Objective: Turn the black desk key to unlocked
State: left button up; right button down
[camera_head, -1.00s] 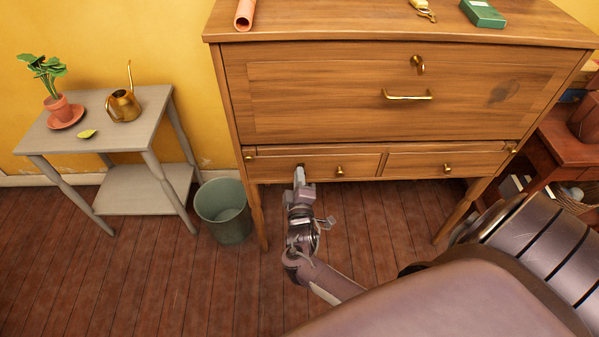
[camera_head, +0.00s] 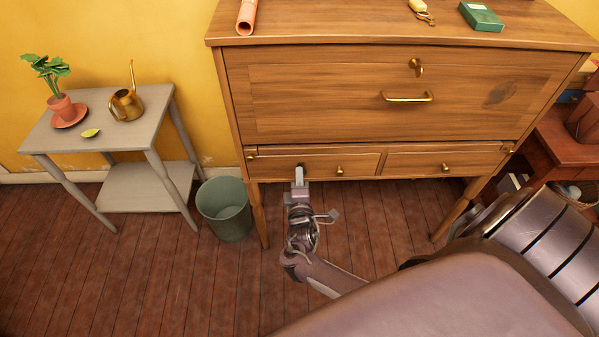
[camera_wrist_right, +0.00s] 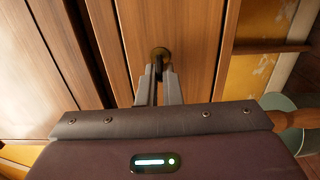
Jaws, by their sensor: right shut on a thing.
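The desk (camera_head: 300,92) is wooden, with a large upper front and two small drawers below. My right gripper (camera_head: 299,172) is at the left drawer (camera_head: 365,164), its fingers pointing at the drawer front. In the right wrist view, the fingers (camera_wrist_right: 158,76) are shut on a small dark key (camera_wrist_right: 158,66). The key stands in a round brass lock plate (camera_wrist_right: 160,52) on the drawer front. The fingers hide most of the key, so its turn angle is hard to read. My left gripper is not in view.
A brass knob (camera_head: 339,169) sits just right of my right gripper. A brass pull (camera_head: 407,97) and another lock (camera_head: 416,67) are on the upper front. A green bin (camera_head: 225,208) stands left of the desk, beside a grey side table (camera_head: 150,137).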

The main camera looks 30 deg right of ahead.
jog(key=c, duration=1.6)
grip_release()
jog(key=v, duration=0.7)
jog(key=shift+s+a, duration=0.2)
jog(key=shift+s, duration=0.15)
